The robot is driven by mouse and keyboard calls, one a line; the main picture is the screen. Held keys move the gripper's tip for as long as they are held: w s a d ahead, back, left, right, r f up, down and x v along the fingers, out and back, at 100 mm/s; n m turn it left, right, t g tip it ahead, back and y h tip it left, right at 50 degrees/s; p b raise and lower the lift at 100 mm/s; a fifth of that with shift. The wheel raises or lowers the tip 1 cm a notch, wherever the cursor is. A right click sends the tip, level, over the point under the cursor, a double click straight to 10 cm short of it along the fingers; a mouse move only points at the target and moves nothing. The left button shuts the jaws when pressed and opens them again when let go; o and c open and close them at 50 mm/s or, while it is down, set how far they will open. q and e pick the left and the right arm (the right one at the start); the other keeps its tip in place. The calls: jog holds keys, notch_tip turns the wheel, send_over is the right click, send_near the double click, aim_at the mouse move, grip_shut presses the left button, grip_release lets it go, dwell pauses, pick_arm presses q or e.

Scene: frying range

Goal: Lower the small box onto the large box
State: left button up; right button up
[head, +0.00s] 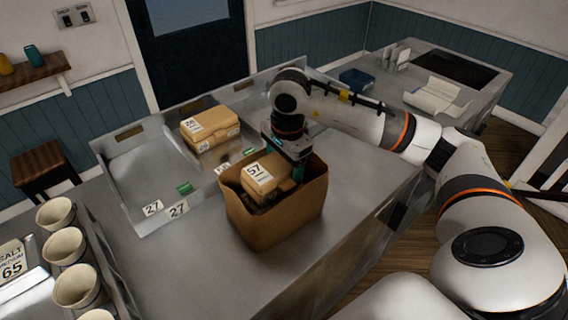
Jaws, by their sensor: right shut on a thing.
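A small tan box labelled 57 (264,175) is in the mouth of an open brown container (275,222) on the counter. My right gripper (297,168) points down at the box's right side and is shut on it. The box stands partly above the container's rim. What lies under it inside is dark and mostly hidden, so I cannot tell whether it touches anything there. A larger tan carton (209,130) with a white label sits in the metal tray behind, apart from the gripper. My left gripper is not in view.
The low-walled metal tray (135,185) has number cards and green pieces at its front edge. Several cream cups (66,246) stand in a rack at the left. The counter in front of the brown container is clear. A blue bin (357,79) sits on the far counter.

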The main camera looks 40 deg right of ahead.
dwell(0.3)
jog(key=o, duration=1.1)
jog(key=shift+o, duration=0.2)
jog(key=shift+r, duration=0.1)
notch_tip(320, 180, up, 16)
jog(key=p, duration=0.9)
jog(key=shift+p, duration=0.3)
jog(key=shift+s, duration=0.1)
